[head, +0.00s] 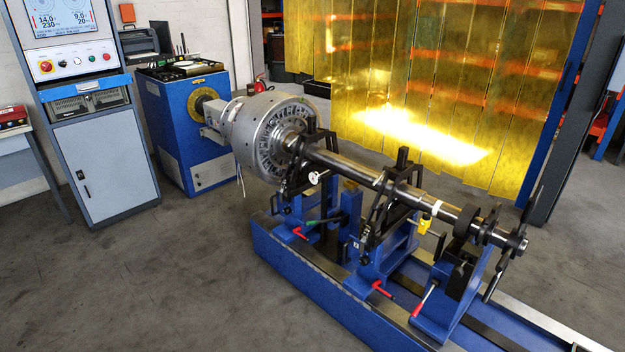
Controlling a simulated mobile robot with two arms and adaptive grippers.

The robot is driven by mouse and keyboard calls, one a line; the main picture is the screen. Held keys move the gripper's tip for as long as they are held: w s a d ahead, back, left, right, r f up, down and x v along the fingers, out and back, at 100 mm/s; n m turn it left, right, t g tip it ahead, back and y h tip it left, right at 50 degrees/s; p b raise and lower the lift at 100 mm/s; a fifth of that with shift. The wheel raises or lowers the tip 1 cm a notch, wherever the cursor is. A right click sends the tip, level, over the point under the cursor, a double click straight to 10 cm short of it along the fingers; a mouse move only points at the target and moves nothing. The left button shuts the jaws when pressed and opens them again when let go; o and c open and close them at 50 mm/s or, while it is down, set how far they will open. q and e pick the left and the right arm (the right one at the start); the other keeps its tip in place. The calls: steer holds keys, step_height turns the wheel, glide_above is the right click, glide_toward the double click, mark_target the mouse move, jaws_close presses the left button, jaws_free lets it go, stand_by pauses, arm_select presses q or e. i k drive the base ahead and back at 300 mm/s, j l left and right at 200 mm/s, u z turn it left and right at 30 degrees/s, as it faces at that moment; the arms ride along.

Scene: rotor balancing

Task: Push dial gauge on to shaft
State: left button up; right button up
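The shaft (345,167) is a long bright metal bar. It runs from the grey finned rotor (262,135) down to the right and rests across black supports on blue stands. A small round white-faced piece (315,177), which looks like the dial gauge, sits below the shaft beside the left support. It is too small to tell whether it touches the shaft. Neither of my grippers is in view.
The blue machine bed (300,285) carries stands with red-handled levers (381,288). A blue drive housing (185,120) stands behind the rotor. A control cabinet (95,150) is at the left. Yellow strip curtains (440,80) hang behind. The floor (170,270) at front left is clear.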

mark_target(314, 177)
steer(key=i+j+u, duration=0.25)
steer(key=i, duration=0.25)
steer(key=i+u, duration=0.2)
steer(key=i, duration=0.25)
